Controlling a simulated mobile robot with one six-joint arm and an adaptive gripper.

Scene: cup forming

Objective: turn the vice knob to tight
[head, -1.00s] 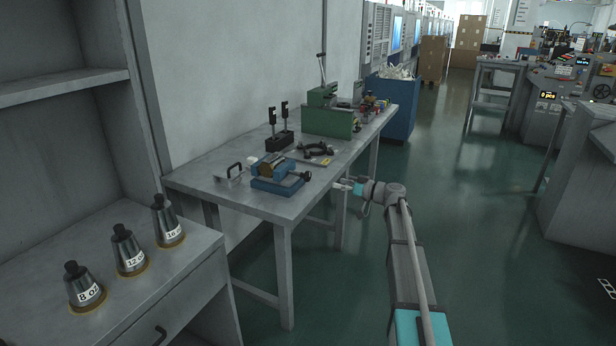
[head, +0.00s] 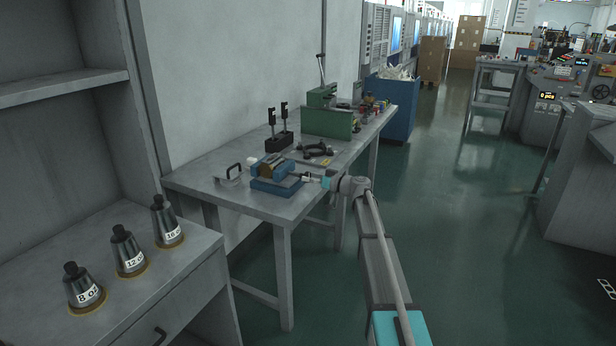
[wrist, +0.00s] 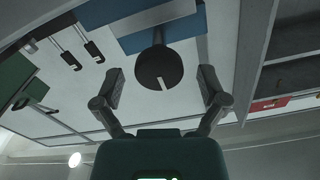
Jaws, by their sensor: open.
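The blue vice (head: 275,184) sits on the grey workbench (head: 230,201), near its front edge. In the wrist view the blue vice body (wrist: 160,32) is at the top, and its dark round knob (wrist: 159,69) with a light mark faces my camera. My gripper (wrist: 162,87) is open, with one finger on each side of the knob and visible gaps between them. In the head view my gripper (head: 308,177) is at the vice's right side and hides the knob.
Behind the vice stand a black two-post stand (head: 279,141), a dark clamp-like tool (head: 317,150) and a green box (head: 327,122). A handled metal plate (head: 230,176) lies left of the vice. The floor right of the bench is clear.

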